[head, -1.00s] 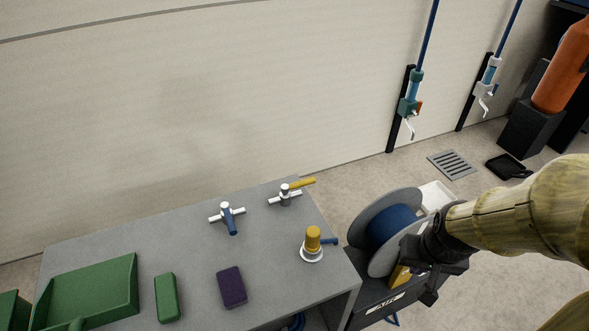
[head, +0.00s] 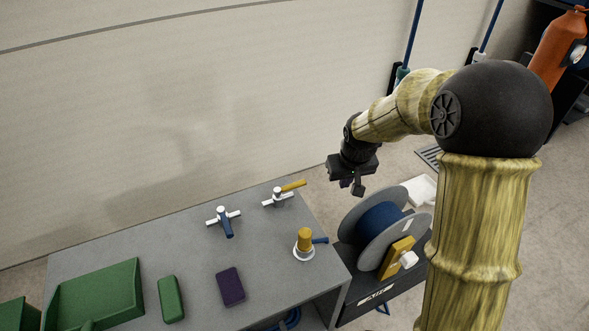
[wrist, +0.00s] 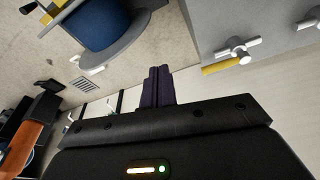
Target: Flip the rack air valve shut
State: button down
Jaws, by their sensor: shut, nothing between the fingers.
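Two valves with white cross pipes stand on the grey bench. The right one has a yellow lever (head: 293,186) lying roughly along its pipe; this lever also shows in the wrist view (wrist: 220,66). The left one has a blue lever (head: 227,228) across its pipe. A yellow fitting with a blue handle (head: 305,239) stands near the bench's right edge. I cannot tell which is the rack air valve. My gripper (head: 346,183) hangs in the air right of the yellow-lever valve, apart from it. Its dark purple fingers (wrist: 158,86) are shut and empty.
A blue hose reel (head: 379,226) with a yellow block (head: 397,257) and white knob stands right of the grey bench (head: 190,250). A green tray (head: 100,290), a green block (head: 171,298) and a purple block (head: 231,286) lie at the front. A wall is behind.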

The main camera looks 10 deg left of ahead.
aim_at(291, 187)
jog(key=w+a+n+p, duration=0.1)
jog(key=w+a, duration=0.3)
jog(key=a, duration=0.3)
jog(key=w+a+n+y+p, duration=0.1)
jog(key=w+a+p, duration=0.1)
jog(key=a, duration=0.6)
jog(key=shift+w+a+f+n, duration=0.15)
jog(key=shift+w+n, duration=0.15)
jog(key=shift+w, duration=0.6)
jog(key=b+x, duration=0.1)
jog(key=x, duration=0.8)
jog(key=shift+a+f, duration=0.1)
jog(key=shift+f, duration=0.3)
jog(key=shift+s+d+r, duration=0.15)
jog(key=shift+s+d, duration=0.45)
jog(key=shift+s, duration=0.1)
jog(key=shift+s+d+r, duration=0.2)
jog(key=shift+s+d, duration=0.35)
jog(key=shift+s, duration=0.2)
jog(key=shift+d+m+b, duration=0.2)
jog(key=shift+m+b, duration=0.15)
jog(key=shift+m, duration=0.05)
